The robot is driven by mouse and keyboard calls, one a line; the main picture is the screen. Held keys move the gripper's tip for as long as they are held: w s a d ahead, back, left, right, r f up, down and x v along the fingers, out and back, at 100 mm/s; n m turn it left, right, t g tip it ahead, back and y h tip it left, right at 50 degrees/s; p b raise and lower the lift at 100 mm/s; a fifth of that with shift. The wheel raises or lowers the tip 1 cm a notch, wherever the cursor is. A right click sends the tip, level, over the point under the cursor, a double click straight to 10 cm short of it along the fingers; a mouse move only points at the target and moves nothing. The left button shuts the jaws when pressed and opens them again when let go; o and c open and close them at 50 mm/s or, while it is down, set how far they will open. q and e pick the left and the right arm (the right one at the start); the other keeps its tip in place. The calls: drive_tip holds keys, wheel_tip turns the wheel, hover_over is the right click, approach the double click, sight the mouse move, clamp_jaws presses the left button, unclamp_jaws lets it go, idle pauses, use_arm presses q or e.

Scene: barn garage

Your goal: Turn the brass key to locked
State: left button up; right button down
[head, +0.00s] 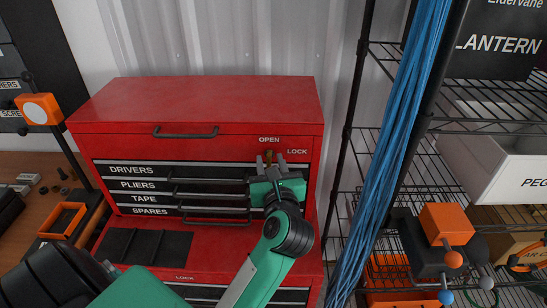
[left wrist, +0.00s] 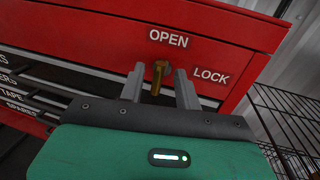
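The brass key (left wrist: 158,76) sits in the front of the red tool chest (head: 200,103), below the word OPEN and left of the word LOCK. In the left wrist view its bow stands close to upright, lined up roughly with OPEN. My left gripper (left wrist: 159,88) is open, with one finger on each side of the key and a visible gap to both. In the head view the left gripper (head: 270,161) is at the chest's upper right front and partly hides the key (head: 268,157). My right gripper is not in view.
Black drawers (head: 150,184) labelled DRIVERS, PLIERS, TAPE and SPARES lie left of the gripper. A blue cable bundle (head: 395,150) and a wire shelf (head: 480,120) stand at the right. An orange tray (head: 62,220) is on the bench at left.

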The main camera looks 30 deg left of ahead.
use_arm(q)
drive_tip(key=shift+s, duration=0.15)
clamp_jaws()
drive_tip(key=shift+r, duration=0.1)
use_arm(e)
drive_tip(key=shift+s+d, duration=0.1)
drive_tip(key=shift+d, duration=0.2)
